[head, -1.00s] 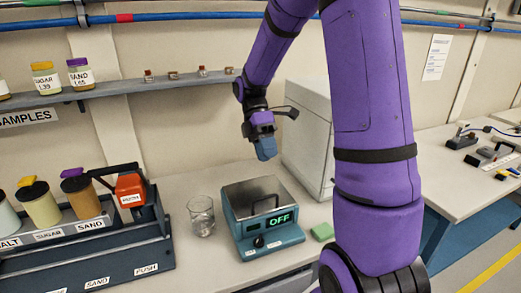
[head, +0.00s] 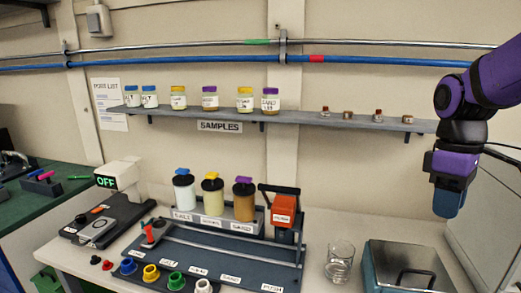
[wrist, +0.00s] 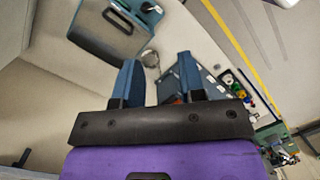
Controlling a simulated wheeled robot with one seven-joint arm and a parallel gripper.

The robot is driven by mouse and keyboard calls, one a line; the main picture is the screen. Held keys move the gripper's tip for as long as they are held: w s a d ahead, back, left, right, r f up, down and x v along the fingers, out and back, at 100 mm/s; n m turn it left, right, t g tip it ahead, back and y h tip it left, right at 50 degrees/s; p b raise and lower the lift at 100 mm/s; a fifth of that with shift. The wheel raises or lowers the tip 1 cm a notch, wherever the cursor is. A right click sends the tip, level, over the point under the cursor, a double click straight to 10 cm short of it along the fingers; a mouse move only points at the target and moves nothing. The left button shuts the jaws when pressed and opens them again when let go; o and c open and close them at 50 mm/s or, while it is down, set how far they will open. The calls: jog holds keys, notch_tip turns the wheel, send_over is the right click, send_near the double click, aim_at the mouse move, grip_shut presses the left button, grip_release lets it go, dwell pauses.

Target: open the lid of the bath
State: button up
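The bath (head: 372,275) is a teal box at the bottom right of the head view, cut off by the lower edge. Its grey metal lid (head: 400,254) lies flat and shut, with a dark bar handle (head: 418,274). The bath also shows at the top left of the wrist view (wrist: 98,46), with the handle (wrist: 124,20) on its lid. My gripper (head: 449,205) hangs fingers down, above the bath and to its right in the head view. In the wrist view its blue fingers (wrist: 160,66) are apart with nothing between them, and they do not touch the handle.
A glass beaker (head: 339,262) stands just left of the bath. A dark rack (head: 205,255) with jars and an orange-handled press (head: 283,212) is further left. The sample shelf (head: 340,119) runs along the wall behind. A scale (head: 105,218) stands at far left.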

jog(key=s+a+r+m+t, duration=0.3)
jog(key=s+r+m+t, duration=0.1)
jog(key=s+m+t, duration=0.3)
jog(key=shift+s+a+r, duration=0.25)
jog(key=shift+s+r, duration=0.1)
jog(key=shift+s, duration=0.6)
jog(key=w+d+f+n+g, duration=0.2)
jog(key=w+f+n, duration=0.15)
jog(key=w, duration=0.25)
jog(key=w+d+f+n+g, duration=0.2)
jog(key=w+n, duration=0.2)
jog(key=w, duration=0.2)
jog(key=w+d+f+n+g, duration=0.2)
jog(key=w+d+f+n, duration=0.15)
jog(key=f, duration=0.35)
jog(key=w+d+f+n+g, duration=0.2)
jog(key=w+d+f+n, duration=0.15)
jog(key=f, duration=0.25)
jog(key=shift+y, duration=0.3)
jog(key=x, duration=0.7)
jog(key=a+x, duration=0.1)
jog(key=x, duration=0.2)
jog(key=shift+w+f, duration=0.25)
grip_shut()
